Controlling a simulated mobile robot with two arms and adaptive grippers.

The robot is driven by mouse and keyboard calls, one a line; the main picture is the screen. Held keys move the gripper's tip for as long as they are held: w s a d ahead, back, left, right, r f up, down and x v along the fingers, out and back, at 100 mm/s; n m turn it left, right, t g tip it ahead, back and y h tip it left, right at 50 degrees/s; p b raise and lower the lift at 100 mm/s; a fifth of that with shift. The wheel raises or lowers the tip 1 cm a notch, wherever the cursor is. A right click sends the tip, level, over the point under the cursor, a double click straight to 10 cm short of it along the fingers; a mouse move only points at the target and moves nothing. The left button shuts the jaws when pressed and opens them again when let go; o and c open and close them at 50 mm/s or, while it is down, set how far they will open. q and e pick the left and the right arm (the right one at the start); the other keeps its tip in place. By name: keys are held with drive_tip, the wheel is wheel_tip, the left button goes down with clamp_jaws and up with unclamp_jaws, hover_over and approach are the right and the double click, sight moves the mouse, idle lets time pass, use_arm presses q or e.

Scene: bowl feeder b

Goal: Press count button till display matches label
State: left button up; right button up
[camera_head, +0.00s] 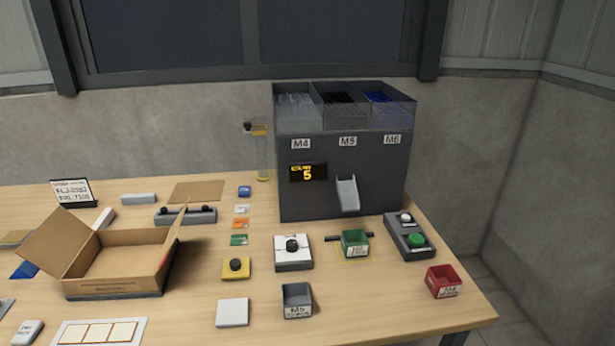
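A dark grey feeder machine (378,160) stands at the back right of the table, with bins marked M4, M5 and M6. Its small display (308,173) shows a yellow 5; the smaller text above is hard to read. A grey control box (402,244) right of the feeder's front carries a white button (405,217) and a green button (417,239). I cannot tell which is the count button. A small label sign (72,192) stands at the back left, its text only partly legible. Neither gripper is in view.
An open cardboard box (115,268) stands at the left. A green tray (355,243) sits below the chute (347,193). A grey bin (297,301), a red bin (444,282), a white knob box (293,254) and a yellow knob box (236,268) stand nearby.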

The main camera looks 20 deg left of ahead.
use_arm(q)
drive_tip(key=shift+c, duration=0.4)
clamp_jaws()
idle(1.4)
